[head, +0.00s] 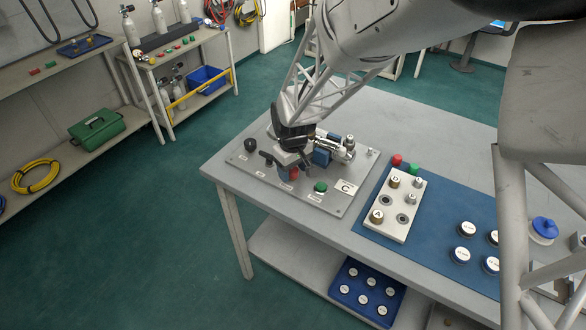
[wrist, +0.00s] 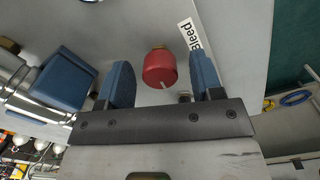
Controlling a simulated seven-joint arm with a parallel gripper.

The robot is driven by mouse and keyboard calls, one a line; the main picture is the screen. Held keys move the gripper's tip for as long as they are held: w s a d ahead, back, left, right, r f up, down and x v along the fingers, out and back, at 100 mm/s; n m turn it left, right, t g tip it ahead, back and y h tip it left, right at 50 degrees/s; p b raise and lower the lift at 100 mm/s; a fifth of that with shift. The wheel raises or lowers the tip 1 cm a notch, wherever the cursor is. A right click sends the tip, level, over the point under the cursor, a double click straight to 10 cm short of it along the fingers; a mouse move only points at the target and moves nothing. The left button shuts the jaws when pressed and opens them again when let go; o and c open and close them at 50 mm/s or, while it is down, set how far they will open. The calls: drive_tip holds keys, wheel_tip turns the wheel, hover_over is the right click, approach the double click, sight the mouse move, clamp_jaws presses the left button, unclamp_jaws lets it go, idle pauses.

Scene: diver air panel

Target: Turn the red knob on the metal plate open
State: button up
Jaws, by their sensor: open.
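The red knob (wrist: 160,70) stands on the grey metal plate (wrist: 135,22) in the wrist view, beside a white "Bleed" label. A pale pointer mark shows on its face. In the head view the red knob (head: 294,173) is partly hidden by my gripper (head: 292,166). The metal plate (head: 335,208) lies on the table there, with a "C" tag. In the wrist view my gripper (wrist: 160,62) is open, with one blue finger on each side of the knob. Gaps show between the fingers and the knob, so it is not held.
A blue block with metal fittings (wrist: 62,78) is close to my left finger. A green knob (head: 320,187) and black knob (head: 250,144) are also on the plate. A blue mat (head: 350,238) with a second plate (head: 405,228) lies to the right.

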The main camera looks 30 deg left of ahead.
sight(295, 170)
drive_tip(key=shift+r, duration=3.95)
drive_tip(key=shift+w+d+r, duration=0.1)
drive_tip(key=shift+d+r, duration=0.05)
drive_tip(key=shift+d, duration=0.1)
drive_tip(key=d+r+m+t, duration=0.1)
drive_tip(key=d+r+m, duration=0.35)
drive_tip(key=d, duration=1.05)
drive_tip(key=d+r+m, duration=0.2)
drive_tip(key=d+r, duration=0.6)
drive_tip(key=d, duration=0.6)
drive_tip(key=s+d+r+m, duration=0.1)
drive_tip(key=s+d+m, duration=0.3)
drive_tip(key=s+d, duration=0.4)
drive_tip(key=s+d+r+m+t, duration=0.1)
drive_tip(key=s+d+r+m, duration=0.1)
drive_tip(key=s+d, duration=0.7)
drive_tip(key=d+m, duration=0.1)
drive_tip(key=d, duration=0.5)
drive_tip(key=shift+d+m+t, duration=0.15)
drive_tip(key=shift+m+t, duration=0.15)
drive_tip(key=shift+m, duration=0.05)
